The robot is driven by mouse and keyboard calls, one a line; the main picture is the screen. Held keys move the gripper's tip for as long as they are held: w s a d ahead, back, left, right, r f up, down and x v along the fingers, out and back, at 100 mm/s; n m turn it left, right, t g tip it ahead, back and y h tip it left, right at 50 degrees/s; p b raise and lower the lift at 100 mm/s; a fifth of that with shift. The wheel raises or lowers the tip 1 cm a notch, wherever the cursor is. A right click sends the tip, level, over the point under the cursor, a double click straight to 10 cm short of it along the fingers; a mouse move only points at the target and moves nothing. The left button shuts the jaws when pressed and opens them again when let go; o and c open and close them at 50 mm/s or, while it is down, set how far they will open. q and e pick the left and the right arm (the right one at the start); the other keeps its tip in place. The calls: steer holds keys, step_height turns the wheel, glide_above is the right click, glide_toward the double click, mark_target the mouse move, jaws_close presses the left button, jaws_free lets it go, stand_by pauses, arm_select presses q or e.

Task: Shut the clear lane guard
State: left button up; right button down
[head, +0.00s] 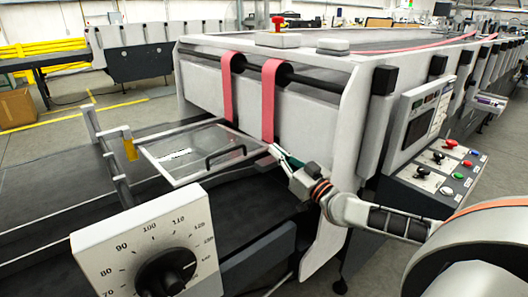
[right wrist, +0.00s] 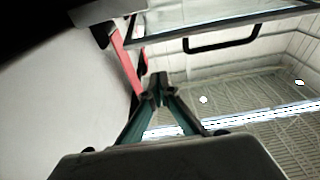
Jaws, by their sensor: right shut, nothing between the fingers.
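The clear lane guard (head: 190,145) is a see-through panel in a light metal frame, in the middle left of the head view. It stands tilted up over the dark lane. Its black bar handle (head: 226,155) is on the side toward me. My right gripper (head: 276,152) is shut and empty beside the guard's right corner. In the right wrist view, the handle (right wrist: 222,38) and the guard's frame (right wrist: 230,22) show above and to the right of the shut fingertips (right wrist: 157,90), apart from them in the picture. Contact with the frame cannot be told. My left gripper is out of view.
Two pink belts (head: 227,88) hang from a dark roller just behind the guard. A white dial (head: 150,250) stands in front. A control panel (head: 437,170) with buttons is on the right. The dark lane bed (head: 60,190) is clear at left.

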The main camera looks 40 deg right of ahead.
steer(key=w, duration=0.4)
steer(key=w+f+b, duration=0.1)
steer(key=w, duration=0.1)
steer(key=shift+w+a, duration=0.1)
steer(key=shift+a, duration=0.2)
steer(key=shift+f+b, duration=0.6)
steer(key=shift+f, duration=0.2)
